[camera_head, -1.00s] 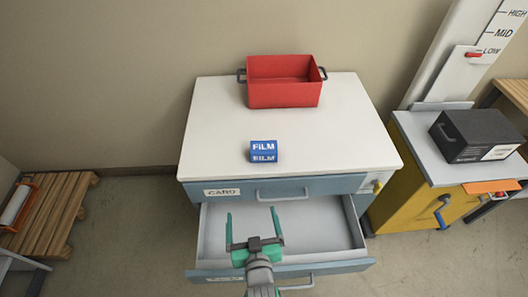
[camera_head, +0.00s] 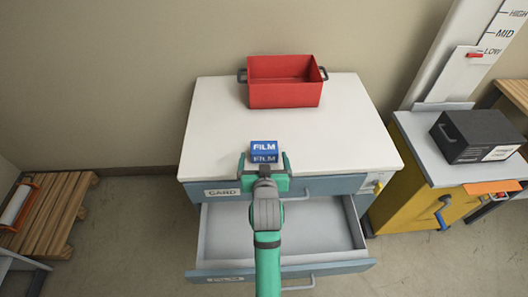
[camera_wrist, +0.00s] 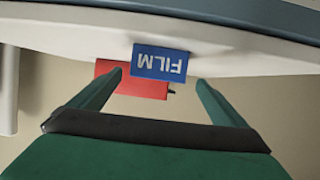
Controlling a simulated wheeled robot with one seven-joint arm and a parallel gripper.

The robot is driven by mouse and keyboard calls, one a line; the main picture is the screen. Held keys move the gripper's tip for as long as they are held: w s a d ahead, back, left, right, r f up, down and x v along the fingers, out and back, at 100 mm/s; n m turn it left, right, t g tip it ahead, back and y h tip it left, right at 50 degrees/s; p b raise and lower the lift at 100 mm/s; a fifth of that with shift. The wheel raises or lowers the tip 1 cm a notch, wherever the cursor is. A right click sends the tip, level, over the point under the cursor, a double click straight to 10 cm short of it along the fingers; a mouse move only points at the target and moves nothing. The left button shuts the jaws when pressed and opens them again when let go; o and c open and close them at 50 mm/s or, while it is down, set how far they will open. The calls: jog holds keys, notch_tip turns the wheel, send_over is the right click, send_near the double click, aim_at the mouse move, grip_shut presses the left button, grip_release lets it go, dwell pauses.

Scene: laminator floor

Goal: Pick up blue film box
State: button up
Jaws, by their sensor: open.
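The blue film box (camera_head: 264,150), marked FILM in white, sits near the front edge of the white cabinet top (camera_head: 330,130). My gripper (camera_head: 264,158) is open and empty at that front edge, with its fingers pointing towards the box, one on each side of it in the head view. In the wrist view, the film box (camera_wrist: 160,61) shows upside down, ahead of and between the fingertips (camera_wrist: 157,78). I cannot tell whether the fingertips reach past its near face. Nothing is between the jaws that I can see them touch.
A red bin (camera_head: 285,92) with dark handles stands at the back of the top. Below, an open, empty drawer (camera_head: 320,236) juts out under the drawer marked CARD (camera_head: 222,192). To the right, a black box (camera_head: 472,134) sits on a yellow cabinet (camera_head: 400,185).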

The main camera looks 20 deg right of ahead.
aim_at(264, 149)
jog(key=shift+x, duration=3.2)
jog(key=shift+d+r, duration=0.15)
jog(key=c, duration=1.3)
